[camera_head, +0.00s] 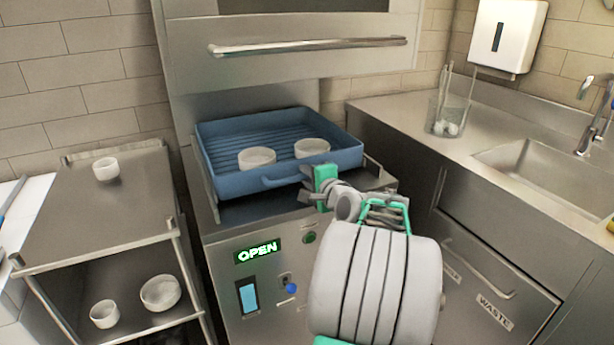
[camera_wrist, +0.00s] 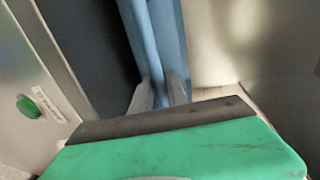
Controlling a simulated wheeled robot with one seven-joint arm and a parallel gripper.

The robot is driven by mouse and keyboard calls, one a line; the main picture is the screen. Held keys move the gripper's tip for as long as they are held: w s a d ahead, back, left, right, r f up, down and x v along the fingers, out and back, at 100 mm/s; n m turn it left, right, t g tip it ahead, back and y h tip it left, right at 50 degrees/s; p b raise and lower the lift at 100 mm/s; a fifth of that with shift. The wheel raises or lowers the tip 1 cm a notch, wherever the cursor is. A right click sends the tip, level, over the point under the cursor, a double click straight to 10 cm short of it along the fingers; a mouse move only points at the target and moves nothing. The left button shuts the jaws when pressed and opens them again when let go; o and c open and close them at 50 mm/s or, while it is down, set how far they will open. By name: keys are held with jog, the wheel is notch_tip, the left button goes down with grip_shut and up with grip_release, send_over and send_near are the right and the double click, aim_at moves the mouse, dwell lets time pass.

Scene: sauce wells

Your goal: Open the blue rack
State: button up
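The blue rack (camera_head: 225,181) is a ribbed tray above the OPEN panel of a steel machine, with its front standing out toward me. Its front handle (camera_head: 282,180) is on the near wall. My gripper (camera_head: 313,185) is at the right end of this handle. In the wrist view, the two grey fingers of my gripper (camera_wrist: 161,92) lie on either side of a blue part of the rack (camera_wrist: 160,40) and appear closed on it. The exact contact is partly hidden. Two white bowls, left (camera_head: 257,158) and right (camera_head: 312,148), sit in the rack.
The machine front has a lit OPEN display (camera_head: 258,251) and a green button (camera_head: 309,238). A steel cart (camera_head: 100,225) with white bowls stands at left. A counter (camera_head: 400,135) with a sink and a glass of utensils (camera_head: 448,112) is at right. A horizontal bar handle (camera_head: 310,46) is above.

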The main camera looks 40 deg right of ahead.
grip_shut()
dwell(1.0)
